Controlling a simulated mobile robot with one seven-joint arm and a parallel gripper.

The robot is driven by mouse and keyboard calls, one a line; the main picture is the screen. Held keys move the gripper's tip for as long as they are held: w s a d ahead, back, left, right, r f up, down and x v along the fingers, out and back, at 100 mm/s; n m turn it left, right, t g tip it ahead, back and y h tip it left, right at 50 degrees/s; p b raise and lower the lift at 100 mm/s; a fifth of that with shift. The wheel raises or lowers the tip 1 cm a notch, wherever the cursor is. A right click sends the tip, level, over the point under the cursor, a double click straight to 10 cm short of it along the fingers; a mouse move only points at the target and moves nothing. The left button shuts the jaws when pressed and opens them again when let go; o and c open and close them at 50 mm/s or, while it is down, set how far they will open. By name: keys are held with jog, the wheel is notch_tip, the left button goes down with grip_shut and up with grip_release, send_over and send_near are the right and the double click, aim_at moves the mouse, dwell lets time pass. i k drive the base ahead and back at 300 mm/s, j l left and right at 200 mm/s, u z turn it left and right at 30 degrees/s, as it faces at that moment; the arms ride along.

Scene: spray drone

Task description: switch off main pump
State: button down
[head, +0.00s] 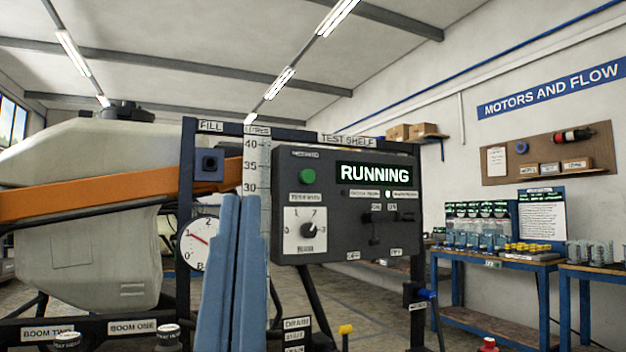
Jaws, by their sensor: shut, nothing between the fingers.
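A dark grey control box (340,250) stands right of centre, its display (375,173) reading "RUNNING" in lit letters. Below the display, a dark switch lever (376,218) has its handle high, near small "ON" labels, with "OFF" labels lower down. Its name label is too small to read. The box also has a green button (307,176) and a white-faced rotary knob (307,231). My gripper (241,200), with long light-blue fingers, points up in front of the rack, left of the box. The fingers are together and empty, apart from the lever in the picture.
A large pale tank (90,250) with an orange beam (110,190) across it fills the left. A round gauge (197,242) is partly hidden behind my fingers. A yellow-topped valve (345,331) stands below the box. Blue workbenches (500,262) line the right wall.

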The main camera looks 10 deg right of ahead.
aim_at(408, 216)
jog(key=i+z, duration=0.15)
jog(key=i, duration=1.2)
